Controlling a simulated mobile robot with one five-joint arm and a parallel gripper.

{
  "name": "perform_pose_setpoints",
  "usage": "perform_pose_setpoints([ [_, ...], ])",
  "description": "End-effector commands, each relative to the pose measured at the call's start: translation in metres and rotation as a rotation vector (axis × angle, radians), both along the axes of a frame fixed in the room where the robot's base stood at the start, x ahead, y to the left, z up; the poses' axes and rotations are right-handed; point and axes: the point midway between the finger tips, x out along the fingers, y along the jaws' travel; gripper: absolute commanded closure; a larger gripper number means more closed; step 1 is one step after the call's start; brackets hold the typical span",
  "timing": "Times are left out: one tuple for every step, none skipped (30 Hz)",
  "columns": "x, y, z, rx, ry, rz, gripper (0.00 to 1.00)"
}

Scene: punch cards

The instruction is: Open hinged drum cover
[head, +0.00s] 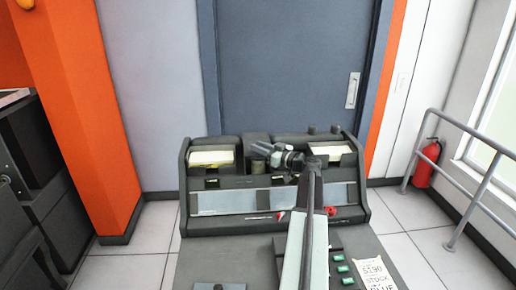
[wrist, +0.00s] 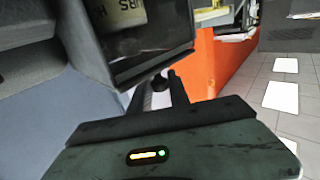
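In the wrist view, a dark framed cover (wrist: 187,50) with a clear window fills the upper middle. Behind the window is a pale drum (wrist: 122,18) with dark letters on it. In the head view, my gripper (head: 265,153) is at the top middle of the dark machine (head: 345,215), and my arm hides part of that area. The cover looks closed.
Card hoppers with pale cards stand left (head: 211,157) and right (head: 330,151) on the machine. A desk surface with green buttons (head: 340,268) and a paper note (head: 377,273) is in front. A railing (head: 455,165) and a red extinguisher (head: 427,163) are at the right.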

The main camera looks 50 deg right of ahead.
Motion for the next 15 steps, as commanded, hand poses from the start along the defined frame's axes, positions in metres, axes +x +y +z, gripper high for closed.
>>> perform_pose_setpoints([
  [0.0001,0.0002,0.0000,0.000,0.000,0.000,0.95],
  [0.0001,0.0002,0.0000,0.000,0.000,0.000,1.00],
  [0.0002,0.0003,0.0000,0.000,0.000,0.001,1.00],
  [0.0002,0.0003,0.0000,0.000,0.000,0.001,1.00],
  [0.0002,0.0003,0.0000,0.000,0.000,0.001,1.00],
  [0.0003,0.0004,0.0000,0.000,0.000,0.001,1.00],
  [0.0003,0.0004,0.0000,0.000,0.000,0.001,1.00],
  [0.0003,0.0004,0.0000,0.000,0.000,0.001,1.00],
  [0.0003,0.0005,0.0000,0.000,0.000,0.001,1.00],
  [0.0004,0.0005,0.0000,0.000,0.000,0.001,1.00],
  [0.0004,0.0006,0.0000,0.000,0.000,0.001,1.00],
  [0.0004,0.0006,0.0000,0.000,0.000,0.001,1.00],
  [0.0004,0.0007,0.0000,0.000,0.000,0.001,1.00],
  [0.0004,0.0007,0.0000,0.000,0.000,0.001,1.00],
  [0.0005,0.0007,0.0000,0.000,0.000,0.001,1.00],
])
